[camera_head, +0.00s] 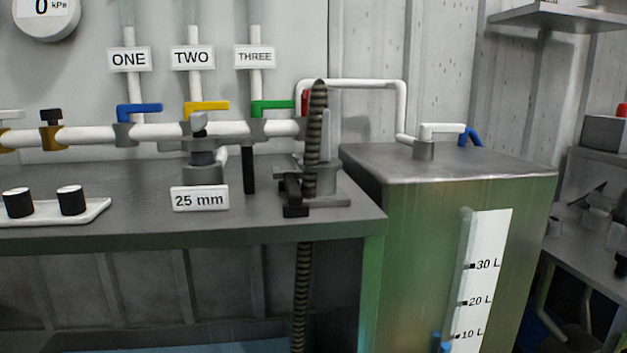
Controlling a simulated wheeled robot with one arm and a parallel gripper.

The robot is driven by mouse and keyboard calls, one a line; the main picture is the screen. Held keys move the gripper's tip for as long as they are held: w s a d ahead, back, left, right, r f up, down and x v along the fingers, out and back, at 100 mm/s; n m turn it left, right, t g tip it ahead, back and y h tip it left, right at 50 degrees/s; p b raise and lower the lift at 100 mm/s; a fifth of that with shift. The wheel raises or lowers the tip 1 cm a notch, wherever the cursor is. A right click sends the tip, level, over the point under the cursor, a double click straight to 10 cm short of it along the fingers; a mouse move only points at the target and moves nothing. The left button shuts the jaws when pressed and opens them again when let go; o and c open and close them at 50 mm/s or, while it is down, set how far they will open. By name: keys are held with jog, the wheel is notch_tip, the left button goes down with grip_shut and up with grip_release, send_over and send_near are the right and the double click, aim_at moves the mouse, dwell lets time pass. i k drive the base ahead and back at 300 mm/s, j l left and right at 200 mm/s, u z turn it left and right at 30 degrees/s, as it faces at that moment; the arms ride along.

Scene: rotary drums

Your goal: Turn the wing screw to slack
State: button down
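A small black part with a bar-like head (291,188) sits at the bench's right end, just left of a dark ribbed hose (316,130). It looks like the wing screw, but it is too small and dark to be sure. It stands on a grey plate (330,200) near the bench's front edge. The hose rises past it, and more hose hangs below the bench top. I cannot tell how tight the screw is. My gripper is not in view.
The grey bench (110,220) holds a "25 mm" sign (200,198) and a white tray (95,212) with black knobs. Behind runs white piping (80,135) with blue, yellow and green handles. A green tank (420,230) stands close on the right.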

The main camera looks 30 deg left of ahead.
aim_at(197, 120)
jog(key=u, duration=1.9)
